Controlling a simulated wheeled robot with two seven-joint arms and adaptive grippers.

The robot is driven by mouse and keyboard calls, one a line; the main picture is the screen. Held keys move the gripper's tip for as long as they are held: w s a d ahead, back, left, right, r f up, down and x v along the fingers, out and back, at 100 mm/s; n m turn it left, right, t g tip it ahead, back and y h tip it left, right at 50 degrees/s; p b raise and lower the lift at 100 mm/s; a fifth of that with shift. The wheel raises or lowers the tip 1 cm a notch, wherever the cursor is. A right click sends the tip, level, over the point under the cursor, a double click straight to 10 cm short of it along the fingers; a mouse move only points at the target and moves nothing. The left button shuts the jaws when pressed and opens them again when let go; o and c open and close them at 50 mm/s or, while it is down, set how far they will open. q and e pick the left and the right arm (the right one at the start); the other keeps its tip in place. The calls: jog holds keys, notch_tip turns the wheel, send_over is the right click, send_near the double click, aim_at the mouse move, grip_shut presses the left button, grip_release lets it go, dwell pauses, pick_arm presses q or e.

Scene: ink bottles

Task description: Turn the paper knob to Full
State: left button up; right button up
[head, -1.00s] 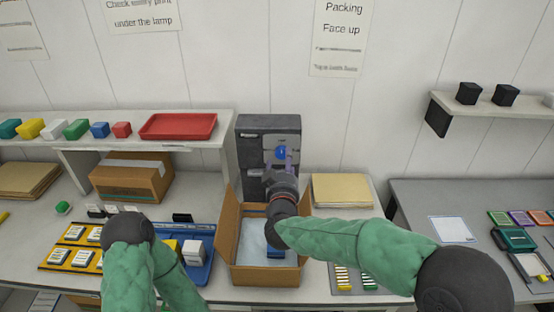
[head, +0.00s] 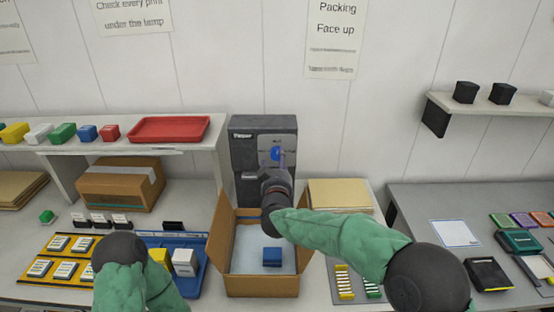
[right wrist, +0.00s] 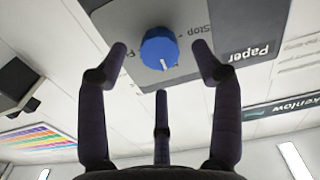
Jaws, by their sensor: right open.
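The dark grey paper unit (head: 250,135) stands against the wall behind the open carton. Its round blue knob (head: 276,153) is on its front face; in the right wrist view the knob (right wrist: 160,47) has a white mark pointing down in that picture. "Stop" shows upside down to the knob's right there; the label to its left is partly hidden by a finger. My right gripper (head: 279,165) is in front of the knob. In the right wrist view its open fingers (right wrist: 163,60) stand around the knob, with visible gaps. My left gripper is out of view; only its arm shows.
An open carton (head: 262,287) with a blue block (head: 272,257) inside stands below my right wrist. A blue tray (head: 188,285) and a yellow tray (head: 90,243) lie to its left. A closed box (head: 118,184) sits under the shelf. Brown sheets (head: 340,195) lie right of the unit.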

aim_at(277, 156)
jog(key=shift+w, duration=1.85)
jog(key=c, duration=1.1)
